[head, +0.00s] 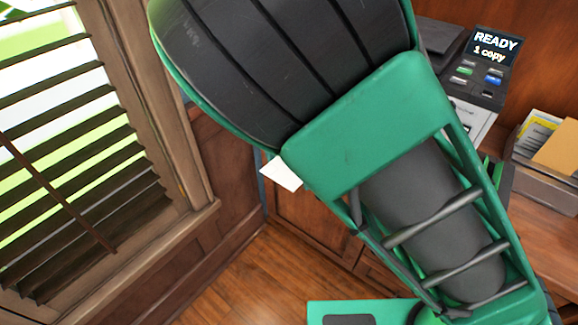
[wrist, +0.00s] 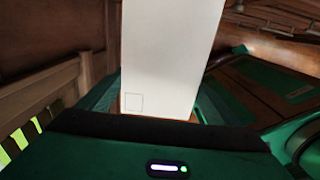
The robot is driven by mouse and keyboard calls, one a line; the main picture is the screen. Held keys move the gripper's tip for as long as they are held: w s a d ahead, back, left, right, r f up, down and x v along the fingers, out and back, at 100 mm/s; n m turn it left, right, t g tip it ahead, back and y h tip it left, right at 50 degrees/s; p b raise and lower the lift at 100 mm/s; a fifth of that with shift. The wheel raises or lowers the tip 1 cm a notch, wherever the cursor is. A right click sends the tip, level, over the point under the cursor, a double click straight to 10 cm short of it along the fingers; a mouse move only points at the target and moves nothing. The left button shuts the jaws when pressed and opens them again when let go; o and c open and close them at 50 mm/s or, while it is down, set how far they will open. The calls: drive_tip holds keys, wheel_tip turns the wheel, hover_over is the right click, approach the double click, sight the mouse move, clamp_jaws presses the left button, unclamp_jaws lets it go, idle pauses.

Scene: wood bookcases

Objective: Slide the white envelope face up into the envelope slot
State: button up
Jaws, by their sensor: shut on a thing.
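The white envelope (wrist: 170,55) fills the middle of the wrist view and extends away from my gripper (wrist: 158,112). The face turned to the wrist camera is plain, with a small square outline near its lower left corner. My gripper is shut on the envelope's near end. In the head view only a pale piece of the envelope (head: 282,174) shows beside my arm; the gripper is hidden behind my arm there. I cannot make out the envelope slot in either view. A copier (head: 470,88) with a display reading "READY 1 copy" stands at the upper right, partly hidden by my arm.
A tray (head: 545,182) with papers and a tan envelope stands on the wooden desk at the right. A window with slatted blinds (head: 70,170) is at the left. Wooden cabinets (head: 310,225) stand behind my arm. Some wood floor (head: 230,280) is bare at the bottom.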

drive_tip(key=shift+r, duration=0.15)
drive_tip(key=shift+w+d, duration=0.9)
drive_tip(key=shift+w, duration=0.2)
drive_tip(key=shift+w+d, duration=0.9)
drive_tip(key=shift+w, duration=0.15)
drive_tip(key=shift+w+d, duration=0.95)
drive_tip(key=shift+w, duration=0.2)
drive_tip(key=shift+w+d, duration=0.9)
drive_tip(key=shift+w, duration=0.3)
drive_tip(key=shift+w+d, duration=0.95)
drive_tip(key=shift+w, duration=0.2)
idle(1.4)
drive_tip(key=o, duration=1.2)
drive_tip(key=shift+r, duration=0.1)
